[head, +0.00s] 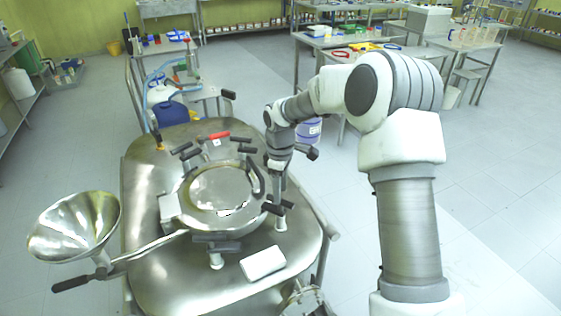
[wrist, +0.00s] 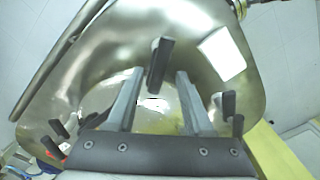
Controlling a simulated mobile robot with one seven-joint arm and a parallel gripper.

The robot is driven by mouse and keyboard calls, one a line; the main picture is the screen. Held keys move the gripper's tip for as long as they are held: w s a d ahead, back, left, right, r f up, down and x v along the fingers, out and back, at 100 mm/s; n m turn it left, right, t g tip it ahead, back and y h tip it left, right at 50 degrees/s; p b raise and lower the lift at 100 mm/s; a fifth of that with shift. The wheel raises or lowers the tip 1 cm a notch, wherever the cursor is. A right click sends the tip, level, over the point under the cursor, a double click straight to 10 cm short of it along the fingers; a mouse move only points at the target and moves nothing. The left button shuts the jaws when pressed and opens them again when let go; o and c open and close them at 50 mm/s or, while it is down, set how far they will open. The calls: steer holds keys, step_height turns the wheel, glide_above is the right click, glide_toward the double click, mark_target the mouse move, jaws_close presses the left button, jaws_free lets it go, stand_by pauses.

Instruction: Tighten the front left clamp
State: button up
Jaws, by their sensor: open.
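A round lid (head: 222,190) with a bright rim sits on the steel vessel, with several black-handled clamps around it. One clamp (head: 277,209) at the lid's right front, black handle on a pale post, is close to my gripper (head: 280,188). In the wrist view, what looks like this clamp (wrist: 158,60) shows between and just beyond the fingertips of my gripper (wrist: 158,75). The jaws are open and empty; contact cannot be told. Which clamp counts as front left is not clear from the pictures.
A funnel (head: 75,228) stands out at the left. A white pad (head: 263,262) lies on the vessel's near right; it also shows in the wrist view (wrist: 222,53). A rail (head: 322,222) runs along the right.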

step_height(320, 180, up, 12)
steer(key=shift+f, duration=0.15)
stand_by(0.3)
steer(key=s+d+r+m+t, duration=0.1)
steer(key=s+d+r+m, duration=0.25)
steer(key=s+r, duration=0.35)
steer(key=s+d+r+m+t, duration=0.25)
steer(key=s+d+r, duration=0.2)
steer(key=s, duration=0.45)
steer(key=s+d+f+m+t, duration=0.1)
steer(key=s+m, duration=0.6)
steer(key=s, duration=0.8)
steer(key=shift+d+f+m+t, duration=0.4)
steer(key=shift+d+t, duration=0.15)
steer(key=shift+d, duration=0.6)
